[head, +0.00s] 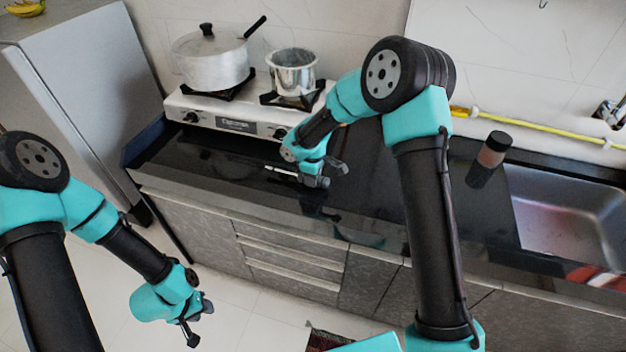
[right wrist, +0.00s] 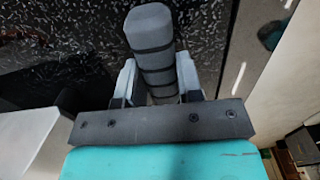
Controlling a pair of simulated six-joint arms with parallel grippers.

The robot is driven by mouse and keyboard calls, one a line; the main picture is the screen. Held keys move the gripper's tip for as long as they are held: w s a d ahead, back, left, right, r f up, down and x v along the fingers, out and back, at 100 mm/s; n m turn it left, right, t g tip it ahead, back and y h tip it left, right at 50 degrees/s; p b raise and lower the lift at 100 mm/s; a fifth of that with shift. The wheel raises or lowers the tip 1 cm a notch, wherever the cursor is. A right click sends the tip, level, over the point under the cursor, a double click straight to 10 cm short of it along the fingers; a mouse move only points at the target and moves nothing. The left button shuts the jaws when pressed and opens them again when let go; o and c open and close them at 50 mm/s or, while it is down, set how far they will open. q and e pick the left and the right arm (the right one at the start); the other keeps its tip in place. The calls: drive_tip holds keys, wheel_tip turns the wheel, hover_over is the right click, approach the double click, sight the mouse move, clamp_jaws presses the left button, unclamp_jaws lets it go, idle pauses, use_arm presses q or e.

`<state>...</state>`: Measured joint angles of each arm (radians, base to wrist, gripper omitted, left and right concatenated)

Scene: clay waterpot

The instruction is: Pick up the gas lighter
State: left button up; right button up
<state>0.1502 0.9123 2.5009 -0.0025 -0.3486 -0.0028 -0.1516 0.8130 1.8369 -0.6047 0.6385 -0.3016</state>
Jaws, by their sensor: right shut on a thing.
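The gas lighter (right wrist: 150,38) shows in the right wrist view as a grey rounded handle with dark bands. It lies between the two fingers of my right gripper (right wrist: 156,84), which is shut on it.
A white two-burner stove (head: 232,122) stands at the back with a lidded pot (head: 212,72) and a smaller steel pot (head: 292,76). A dark-capped jar (head: 489,160) stands beside the sink (head: 570,215). The black counter (head: 360,190) has free room between stove and jar.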

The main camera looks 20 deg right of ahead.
wheel_tip(320, 180, up, 2)
drive_tip(key=shift+r, duration=0.15)
drive_tip(key=s+a+r, duration=0.1)
drive_tip(key=s+a, duration=0.3)
drive_tip(key=s, duration=1.1)
drive_tip(key=shift+s+a, duration=0.2)
drive_tip(key=shift+r, duration=0.1)
